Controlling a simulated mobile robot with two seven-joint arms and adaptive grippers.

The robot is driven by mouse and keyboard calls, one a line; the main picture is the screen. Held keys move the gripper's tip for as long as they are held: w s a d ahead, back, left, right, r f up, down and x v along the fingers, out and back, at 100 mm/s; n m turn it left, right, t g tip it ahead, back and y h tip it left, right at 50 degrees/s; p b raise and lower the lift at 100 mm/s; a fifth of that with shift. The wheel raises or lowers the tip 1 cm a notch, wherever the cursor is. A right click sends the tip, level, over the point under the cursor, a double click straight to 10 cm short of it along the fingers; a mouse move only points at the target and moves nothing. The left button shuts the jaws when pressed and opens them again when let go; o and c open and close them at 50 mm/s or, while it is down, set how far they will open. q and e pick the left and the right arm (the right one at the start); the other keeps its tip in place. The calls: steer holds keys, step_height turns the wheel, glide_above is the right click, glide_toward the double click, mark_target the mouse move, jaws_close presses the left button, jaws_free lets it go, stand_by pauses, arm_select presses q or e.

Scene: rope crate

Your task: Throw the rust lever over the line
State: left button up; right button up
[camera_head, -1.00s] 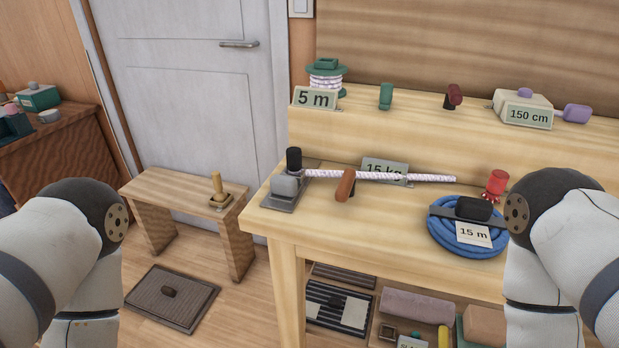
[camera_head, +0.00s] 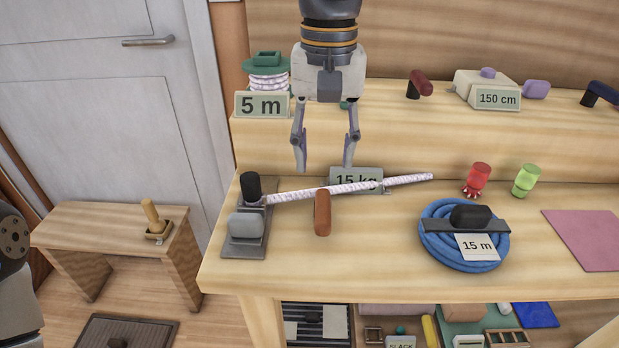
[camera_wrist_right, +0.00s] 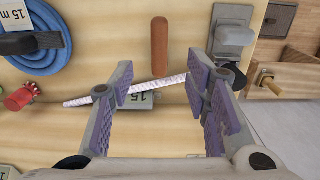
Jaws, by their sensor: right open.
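The rust lever (camera_head: 322,214) is a short rounded handle on the bench, pointing toward the bench's front edge. Its far end meets or nearly meets the white line (camera_head: 405,180), a braided rope running right from a black post (camera_head: 250,187) on a grey base. The wrist view shows the lever (camera_wrist_right: 159,45) upright in the picture, with the line (camera_wrist_right: 82,101) at its lower end. My right gripper (camera_head: 324,166) is open and empty, pointing down above and behind the line. Its fingers (camera_wrist_right: 160,88) stand either side of the lever's line in the wrist view. My left gripper is out of view.
A 15 kg sign (camera_head: 357,179) stands behind the line. A raised shelf (camera_head: 420,130) runs behind. The bench front is clear near the lever.

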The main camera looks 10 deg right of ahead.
mark_target(323, 215)
steer(key=f, duration=0.1)
steer(key=s+f, duration=0.1)
steer(key=f, duration=0.1)
steer(key=shift+a, duration=0.1)
step_height(323, 215, down, 8)
steer(key=shift+f, duration=0.15)
jaws_close()
